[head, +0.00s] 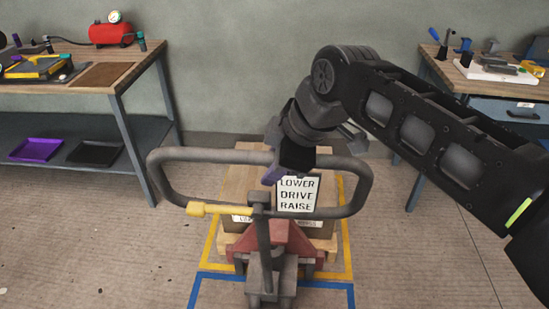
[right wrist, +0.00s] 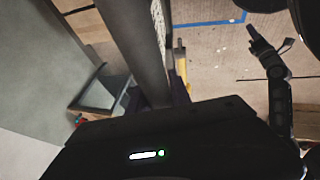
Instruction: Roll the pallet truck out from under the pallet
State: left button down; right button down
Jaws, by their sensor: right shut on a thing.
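The pallet truck (head: 272,235) is red and grey and stands in the middle of the head view. Its grey loop handle (head: 362,185) is upright, with a yellow lever (head: 200,209) at the left and a "LOWER DRIVE RAISE" plate (head: 298,193). The wooden pallet (head: 324,244) and its load (head: 240,180) are behind the handle, partly hidden. My right gripper (head: 283,172) is shut on the handle's top bar. In the right wrist view the bar (right wrist: 135,45) runs into it. My left gripper (right wrist: 264,38) shows small there, away from the handle; its jaws are unclear.
Yellow floor tape (head: 345,235) outlines the pallet area, and blue tape (head: 325,285) lies in front. A workbench (head: 140,75) stands at left, another (head: 440,75) at right. The wall is close behind the load. The floor beside the truck looks clear.

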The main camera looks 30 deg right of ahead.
jog(key=s+a+b, duration=0.1)
jog(key=s, duration=0.1)
jog(key=s+a+f+b, duration=0.1)
jog(key=s+a, duration=0.1)
jog(key=shift+s+a+f, duration=0.15)
jog(key=shift+s, duration=0.05)
